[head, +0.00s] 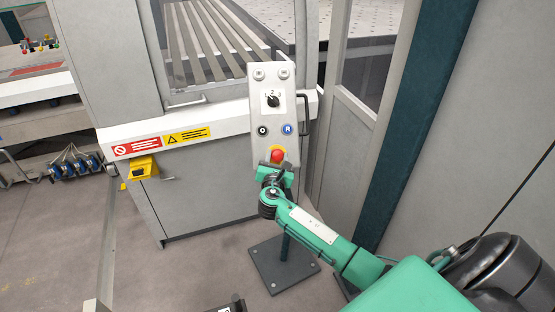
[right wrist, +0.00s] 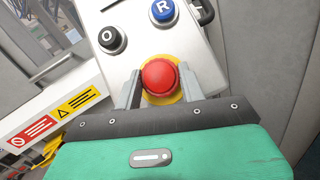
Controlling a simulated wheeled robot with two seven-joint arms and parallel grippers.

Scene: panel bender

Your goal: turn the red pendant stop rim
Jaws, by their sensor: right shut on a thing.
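The red stop button (head: 277,155) sits on a yellow disc at the bottom of the grey pendant panel (head: 258,100). In the right wrist view, the red stop (right wrist: 160,77) shows between the two grey fingers of my right gripper (right wrist: 158,90), one at each side of its rim. My right gripper also shows in the head view (head: 274,168), just below the red stop. It is shut on the stop, which remains seated on the panel. My left gripper is not seen.
The pendant's stand has a dark base plate (head: 284,265).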

